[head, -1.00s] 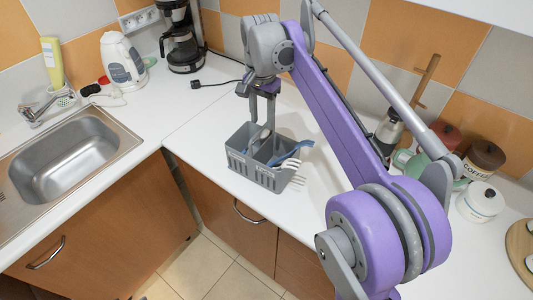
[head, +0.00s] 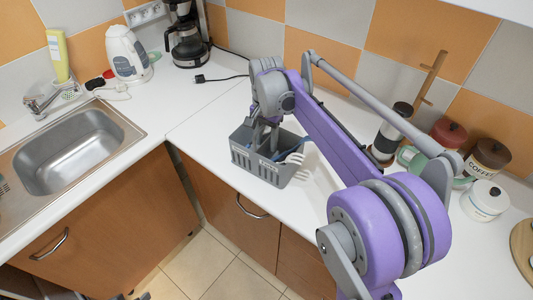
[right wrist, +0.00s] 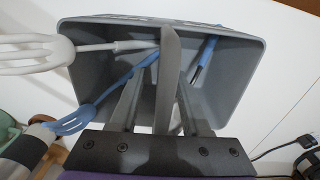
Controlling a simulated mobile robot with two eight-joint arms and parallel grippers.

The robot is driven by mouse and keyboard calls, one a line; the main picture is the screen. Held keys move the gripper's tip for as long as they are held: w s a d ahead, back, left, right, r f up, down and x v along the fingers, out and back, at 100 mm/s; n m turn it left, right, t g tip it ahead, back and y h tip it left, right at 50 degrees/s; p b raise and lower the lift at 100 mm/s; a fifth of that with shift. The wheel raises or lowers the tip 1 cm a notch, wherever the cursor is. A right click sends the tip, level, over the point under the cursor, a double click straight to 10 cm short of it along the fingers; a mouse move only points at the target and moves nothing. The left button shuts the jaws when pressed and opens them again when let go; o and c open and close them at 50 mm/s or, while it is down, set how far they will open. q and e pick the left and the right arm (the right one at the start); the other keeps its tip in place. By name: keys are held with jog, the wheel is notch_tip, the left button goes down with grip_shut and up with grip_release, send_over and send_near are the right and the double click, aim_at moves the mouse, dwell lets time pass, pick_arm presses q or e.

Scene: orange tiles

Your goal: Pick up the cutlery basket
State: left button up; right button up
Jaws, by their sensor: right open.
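The grey cutlery basket (head: 262,168) stands on the white counter near its front edge. It holds a white fork-like utensil (head: 293,159) and blue-handled utensils; these also show in the right wrist view, with a white utensil (right wrist: 32,48) and a blue one (right wrist: 110,97) leaning out. My right gripper (head: 265,133) points down into the basket and is open. In the right wrist view its two fingers (right wrist: 160,90) reach inside the basket (right wrist: 228,75), one on each side of the central divider (right wrist: 171,72), with a gap between them. My left gripper is out of view.
A sink (head: 85,150), a white kettle (head: 125,55) and a coffee maker (head: 188,35) are at the left and back. A pepper mill (head: 390,135), a red-brown jar (head: 448,135), a coffee jar (head: 487,158) and a white pot (head: 486,201) stand at the right.

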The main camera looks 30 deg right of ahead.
grip_shut()
dwell(1.4)
